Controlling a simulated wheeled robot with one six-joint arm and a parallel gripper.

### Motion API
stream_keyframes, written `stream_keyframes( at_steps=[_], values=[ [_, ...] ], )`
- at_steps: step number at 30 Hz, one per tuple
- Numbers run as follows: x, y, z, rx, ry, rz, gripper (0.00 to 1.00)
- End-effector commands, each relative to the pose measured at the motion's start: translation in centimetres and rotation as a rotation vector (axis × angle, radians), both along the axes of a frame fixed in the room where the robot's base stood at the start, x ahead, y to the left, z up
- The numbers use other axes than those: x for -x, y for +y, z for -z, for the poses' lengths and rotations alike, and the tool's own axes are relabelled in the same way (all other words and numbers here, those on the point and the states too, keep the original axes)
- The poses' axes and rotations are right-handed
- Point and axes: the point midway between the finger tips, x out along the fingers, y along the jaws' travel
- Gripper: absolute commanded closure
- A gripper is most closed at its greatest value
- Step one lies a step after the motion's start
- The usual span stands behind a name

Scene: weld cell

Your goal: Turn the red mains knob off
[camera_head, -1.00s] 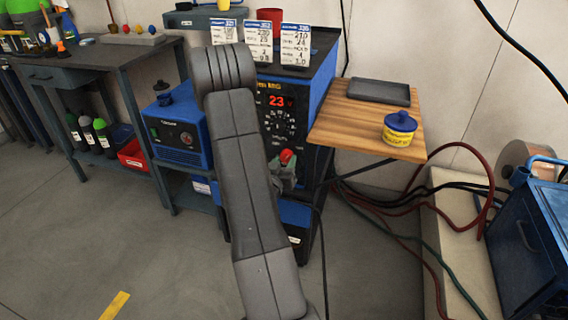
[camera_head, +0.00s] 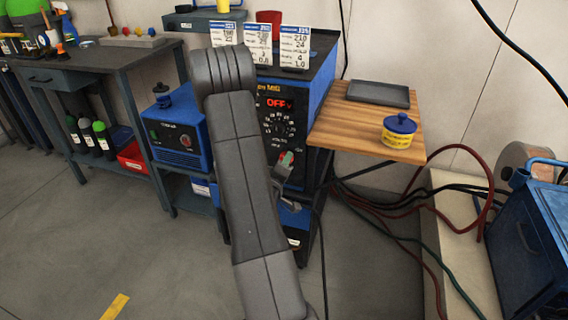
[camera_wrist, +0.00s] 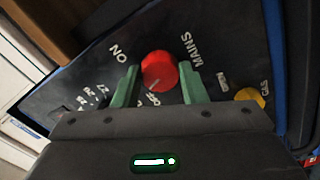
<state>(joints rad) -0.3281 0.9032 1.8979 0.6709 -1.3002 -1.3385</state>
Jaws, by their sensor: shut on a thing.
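The red mains knob (camera_wrist: 159,70) is on the dark front panel of the blue welder (camera_head: 325,95). In the wrist view its pale pointer mark aims toward the OFF lettering. My gripper (camera_wrist: 158,85) has its green fingers on both sides of the knob, shut on it. In the head view my gripper (camera_head: 286,160) is at the lower part of the panel, and the knob is mostly hidden by it. The welder's display (camera_head: 279,104) reads OFF in red.
A wooden side shelf (camera_head: 345,125) with a grey tray (camera_head: 378,92) and a blue-lidded yellow tin (camera_head: 399,131) sticks out at the right. A yellow knob (camera_wrist: 249,97) is near the mains knob. Cards stand on the welder.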

Motion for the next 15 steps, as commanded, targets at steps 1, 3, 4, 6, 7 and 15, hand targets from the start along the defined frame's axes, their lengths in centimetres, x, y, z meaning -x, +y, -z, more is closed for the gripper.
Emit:
stream_keyframes(
  at_steps=[1,3,4,6,7,15],
  values=[
    [0.03,0.01,-0.03,0.039,0.015,0.0,0.84],
    [0.03,0.01,-0.03,0.099,0.035,0.0,0.84],
    [0.03,0.0,-0.04,0.123,0.043,0.0,0.84],
    [0.03,0.01,-0.05,0.176,0.06,-0.001,0.84],
    [0.03,0.0,-0.06,0.198,0.067,-0.001,0.84],
    [0.02,0.0,-0.09,0.351,0.116,-0.001,0.84]
  ],
)
